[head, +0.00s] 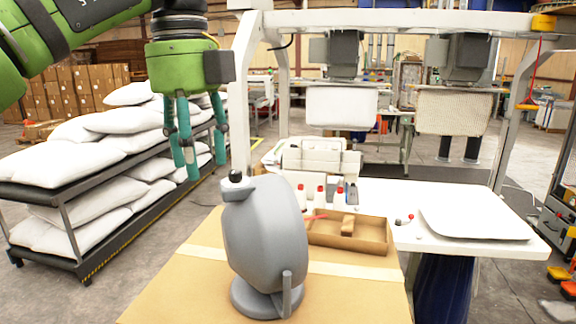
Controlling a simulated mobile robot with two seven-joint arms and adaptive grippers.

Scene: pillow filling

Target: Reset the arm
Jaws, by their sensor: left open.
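My left arm comes in from the top left, and its green gripper (187,150) hangs with its teal fingers pointing down. The gripper is open, with nothing between its fingers. In the picture it sits in front of the pillow rack, above and to the left of a grey rounded device (263,232) on a stand. The two are apart. My right gripper does not show.
The grey device stands on a cardboard-coloured surface (190,290). A shallow brown box (375,235) lies behind it. A white table (470,245) is at the right, under a white frame (245,85). A rack of white pillows (75,160) stands at the left.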

